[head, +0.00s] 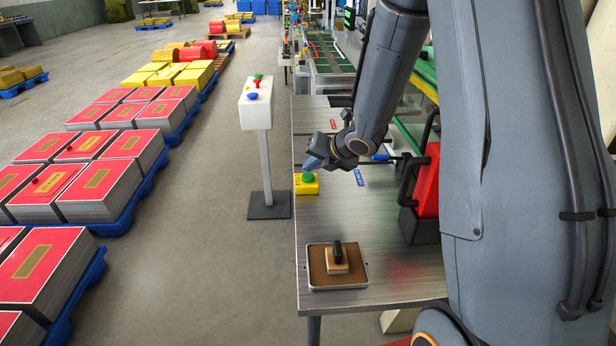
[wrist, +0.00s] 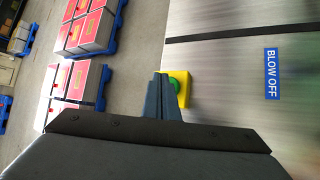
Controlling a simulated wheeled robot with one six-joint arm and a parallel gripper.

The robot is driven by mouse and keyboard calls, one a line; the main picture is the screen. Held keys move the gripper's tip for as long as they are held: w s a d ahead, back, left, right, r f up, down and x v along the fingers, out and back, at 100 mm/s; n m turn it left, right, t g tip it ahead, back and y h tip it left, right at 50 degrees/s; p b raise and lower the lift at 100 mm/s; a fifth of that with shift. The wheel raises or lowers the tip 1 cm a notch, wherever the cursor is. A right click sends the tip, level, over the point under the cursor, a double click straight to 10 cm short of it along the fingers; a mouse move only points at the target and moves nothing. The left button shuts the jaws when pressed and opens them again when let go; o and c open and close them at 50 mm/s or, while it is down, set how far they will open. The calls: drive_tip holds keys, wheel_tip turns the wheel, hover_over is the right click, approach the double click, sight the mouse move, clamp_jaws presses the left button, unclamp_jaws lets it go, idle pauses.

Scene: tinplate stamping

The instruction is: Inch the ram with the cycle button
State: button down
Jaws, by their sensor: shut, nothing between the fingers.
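A yellow button box (head: 306,188) with a green round button (head: 308,177) on top sits at the left edge of the metal table; lettering on its front is too small to read surely. My gripper (head: 312,164) is shut and empty, its fingertips close above the button. Whether they touch it I cannot tell. In the wrist view my shut gripper (wrist: 164,84) partly covers the green button (wrist: 175,84) and the yellow box (wrist: 185,88). I cannot pick out the ram in either view.
A white pedestal (head: 255,108) with red, green and blue buttons stands left of the table (head: 400,285). A stamp in a brown tray (head: 337,284) lies nearer. A red-and-black object (head: 426,190) is at right. Pallets of red-topped stacks (head: 125,150) line the left floor.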

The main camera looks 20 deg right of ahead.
drive_tip(key=shift+f, duration=0.15)
drive_tip(key=shift+f+b, duration=0.25)
drive_tip(key=shift+b, duration=0.25)
